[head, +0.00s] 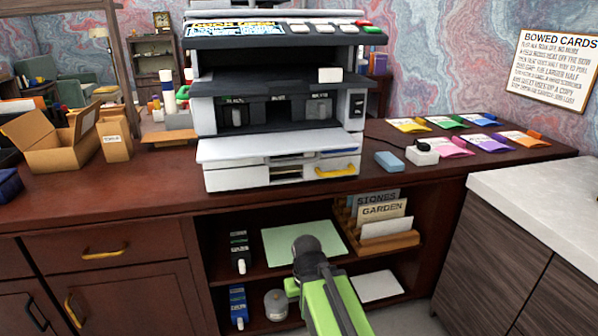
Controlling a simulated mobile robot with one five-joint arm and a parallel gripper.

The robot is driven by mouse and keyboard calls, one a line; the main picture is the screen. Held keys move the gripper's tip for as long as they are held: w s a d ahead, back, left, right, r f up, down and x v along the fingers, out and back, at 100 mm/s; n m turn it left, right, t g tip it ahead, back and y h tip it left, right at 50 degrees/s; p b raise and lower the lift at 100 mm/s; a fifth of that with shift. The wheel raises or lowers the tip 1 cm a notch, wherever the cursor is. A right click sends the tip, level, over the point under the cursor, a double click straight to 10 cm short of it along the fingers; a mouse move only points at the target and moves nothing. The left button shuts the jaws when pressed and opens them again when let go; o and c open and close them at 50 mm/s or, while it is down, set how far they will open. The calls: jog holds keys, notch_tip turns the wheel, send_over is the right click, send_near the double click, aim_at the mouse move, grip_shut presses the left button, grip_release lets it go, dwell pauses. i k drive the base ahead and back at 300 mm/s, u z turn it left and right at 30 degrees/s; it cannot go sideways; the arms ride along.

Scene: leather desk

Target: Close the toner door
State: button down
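The printer (280,105) stands on the dark wooden desk, its front facing me. Its toner door (275,146) is a white front flap, folded down and open below the toner bay. Several dark toner cartridges (236,115) with small labels show in the open bay. My green arm reaches up from the bottom edge, in front of the lower shelves, with a dark rounded joint at its far end. It is well below the door and apart from it. I make out no gripper fingers.
A yellow-handled drawer (336,171) is below the toner door. A blue block (389,161) and a white block (421,154) lie right of the printer. Open cartons (50,145) stand left. A pale counter (545,195) juts forward at right. Open shelves hold bottles and a card rack (385,240).

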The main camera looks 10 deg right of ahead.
aim_at(267, 147)
jog(key=u, duration=0.35)
jog(key=k, duration=1.3)
jog(key=z, duration=5.1)
jog(key=k, duration=1.55)
jog(key=z, duration=5.85)
